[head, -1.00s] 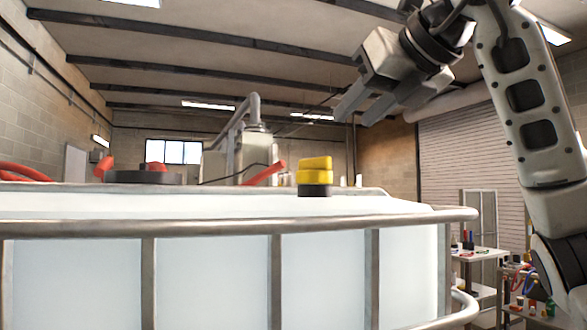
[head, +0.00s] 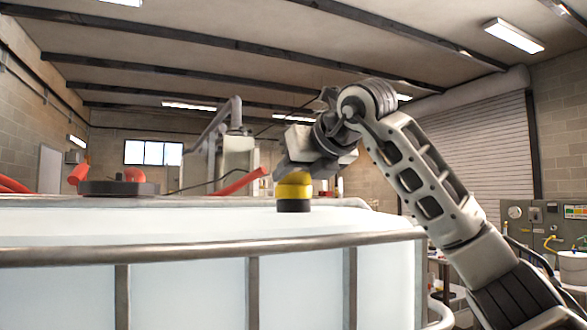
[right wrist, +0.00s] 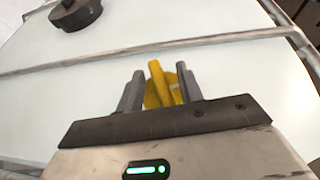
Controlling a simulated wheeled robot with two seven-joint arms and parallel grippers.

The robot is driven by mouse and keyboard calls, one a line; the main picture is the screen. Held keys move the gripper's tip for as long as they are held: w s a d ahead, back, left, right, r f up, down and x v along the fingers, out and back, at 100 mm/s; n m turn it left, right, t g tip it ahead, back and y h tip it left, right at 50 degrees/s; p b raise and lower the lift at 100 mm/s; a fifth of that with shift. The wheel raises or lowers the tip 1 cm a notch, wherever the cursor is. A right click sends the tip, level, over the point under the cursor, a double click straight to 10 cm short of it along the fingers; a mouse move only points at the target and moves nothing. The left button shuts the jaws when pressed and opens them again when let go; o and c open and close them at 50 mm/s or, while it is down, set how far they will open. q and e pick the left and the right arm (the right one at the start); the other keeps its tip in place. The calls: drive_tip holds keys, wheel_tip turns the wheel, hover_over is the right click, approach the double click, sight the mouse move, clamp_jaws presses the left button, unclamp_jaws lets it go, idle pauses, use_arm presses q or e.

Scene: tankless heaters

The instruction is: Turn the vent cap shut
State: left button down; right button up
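The yellow vent cap (head: 294,187) sits on a black collar on top of the white tank (head: 190,285). My right gripper (head: 293,168) has its fingers down at the cap and hides its upper part in the head view. In the right wrist view the cap (right wrist: 158,82) shows its raised ridge standing between the two grey fingers of my right gripper (right wrist: 159,88). The fingers are open, with a gap visible on each side of the ridge. My left gripper is in neither view.
A wide black lid (head: 122,188) with red parts sits on the tank top to the left; it also shows in the right wrist view (right wrist: 75,14). A metal rail (head: 185,247) runs around the tank. A red handle (head: 240,182) lies behind the cap. The air above the tank is clear.

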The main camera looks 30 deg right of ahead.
drive_tip(key=shift+w+f, duration=0.1)
drive_tip(key=shift+w, duration=0.15)
clamp_jaws()
drive_tip(key=shift+m+h, duration=0.7)
drive_tip(key=shift+h, duration=0.2)
unclamp_jaws()
drive_tip(key=shift+s, duration=0.1)
